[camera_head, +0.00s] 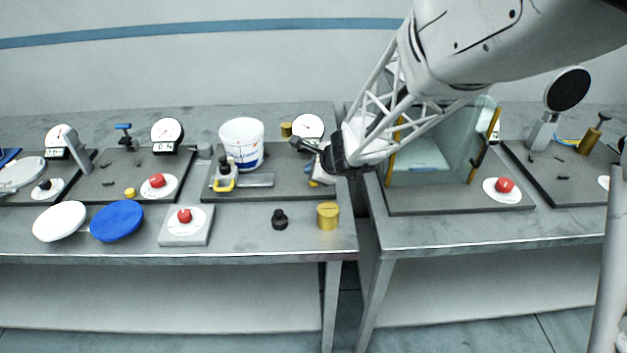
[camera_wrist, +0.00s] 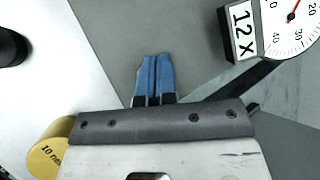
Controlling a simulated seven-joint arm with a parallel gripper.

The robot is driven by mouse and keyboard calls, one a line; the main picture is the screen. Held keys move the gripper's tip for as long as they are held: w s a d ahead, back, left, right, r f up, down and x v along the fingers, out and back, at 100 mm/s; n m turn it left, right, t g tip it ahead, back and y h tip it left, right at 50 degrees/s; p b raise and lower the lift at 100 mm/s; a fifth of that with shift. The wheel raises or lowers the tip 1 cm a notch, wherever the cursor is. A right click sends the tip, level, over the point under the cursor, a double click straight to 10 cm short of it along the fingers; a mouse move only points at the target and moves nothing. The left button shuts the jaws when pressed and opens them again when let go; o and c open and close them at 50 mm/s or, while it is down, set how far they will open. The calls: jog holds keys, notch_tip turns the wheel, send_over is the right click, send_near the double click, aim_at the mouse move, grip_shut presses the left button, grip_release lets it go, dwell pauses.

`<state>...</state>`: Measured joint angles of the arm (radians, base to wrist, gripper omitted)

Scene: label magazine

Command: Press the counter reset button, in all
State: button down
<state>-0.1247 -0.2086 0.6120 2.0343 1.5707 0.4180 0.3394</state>
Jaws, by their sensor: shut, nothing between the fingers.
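My gripper (camera_head: 316,181) is over the right end of the left bench's middle-right station. Its two blue fingers are shut together in the wrist view (camera_wrist: 153,72), with nothing between them, above a dark grey plate. Red buttons on white discs show at the left station (camera_head: 157,180), on a grey box in front (camera_head: 184,215) and on the right bench (camera_head: 505,185). Which one is the counter reset button, I cannot tell.
A brass weight (camera_head: 328,216) and a black knob (camera_head: 279,219) stand on the bench front. A glass case (camera_head: 432,160) is to the right. A gap separates the benches.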

jog(key=shift+f, duration=0.95)
dwell(1.4)
jog(key=shift+r, duration=0.95)
jog(key=shift+r, duration=2.45)
